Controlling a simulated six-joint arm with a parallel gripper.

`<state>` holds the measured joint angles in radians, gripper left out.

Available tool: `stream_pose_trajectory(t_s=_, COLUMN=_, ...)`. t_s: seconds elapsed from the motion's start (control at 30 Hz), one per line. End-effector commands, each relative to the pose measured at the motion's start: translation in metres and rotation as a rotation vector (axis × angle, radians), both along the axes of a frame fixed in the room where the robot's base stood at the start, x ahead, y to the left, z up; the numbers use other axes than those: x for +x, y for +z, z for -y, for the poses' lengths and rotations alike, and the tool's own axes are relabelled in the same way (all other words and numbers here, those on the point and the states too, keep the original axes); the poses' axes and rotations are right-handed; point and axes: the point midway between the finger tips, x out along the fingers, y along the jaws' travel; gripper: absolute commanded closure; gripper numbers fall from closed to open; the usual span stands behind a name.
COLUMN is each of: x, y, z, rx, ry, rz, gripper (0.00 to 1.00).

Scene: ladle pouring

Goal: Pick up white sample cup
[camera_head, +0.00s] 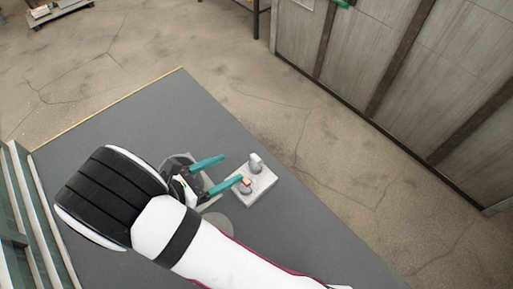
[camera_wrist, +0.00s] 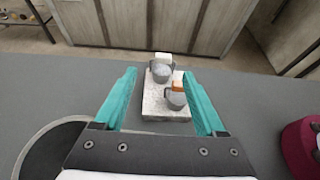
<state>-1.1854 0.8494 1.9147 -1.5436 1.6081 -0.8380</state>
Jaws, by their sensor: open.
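The white-marked sample cup (camera_head: 256,163) stands at the far side of a pale slab (camera_head: 262,190). In the wrist view it is a grey rounded cup (camera_wrist: 161,73) with a white block at its back. A second grey cup (camera_wrist: 175,100) with an orange block stands nearer and to the right on the same slab (camera_wrist: 152,105). My gripper (camera_head: 231,168) has two teal fingers spread wide, with nothing between the tips. In the wrist view, the slab and both cups appear between and beyond the fingers (camera_wrist: 157,74). I cannot tell the exact height of the fingers.
The slab rests on a grey table (camera_head: 130,125). A grey round thing (camera_head: 219,222) lies near my arm, and a dark round rim (camera_wrist: 45,145) shows at lower left in the wrist view. A panelled wall (camera_head: 375,60) stands beyond.

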Motion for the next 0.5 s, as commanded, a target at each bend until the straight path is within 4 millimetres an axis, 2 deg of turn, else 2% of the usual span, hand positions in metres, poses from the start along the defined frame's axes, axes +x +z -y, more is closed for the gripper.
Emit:
stream_pose_trajectory(t_s=0.13, x=0.023, y=-0.013, z=0.024, rx=-0.001, ry=-0.005, rz=-0.001, gripper=0.28)
stream_pose_trajectory(t_s=0.27, x=0.033, y=-0.020, z=0.035, rx=0.000, ry=-0.004, rz=-0.001, gripper=0.28)
stream_pose_trajectory(t_s=0.5, x=0.058, y=-0.037, z=0.068, rx=0.002, ry=-0.006, rz=-0.001, gripper=0.28)
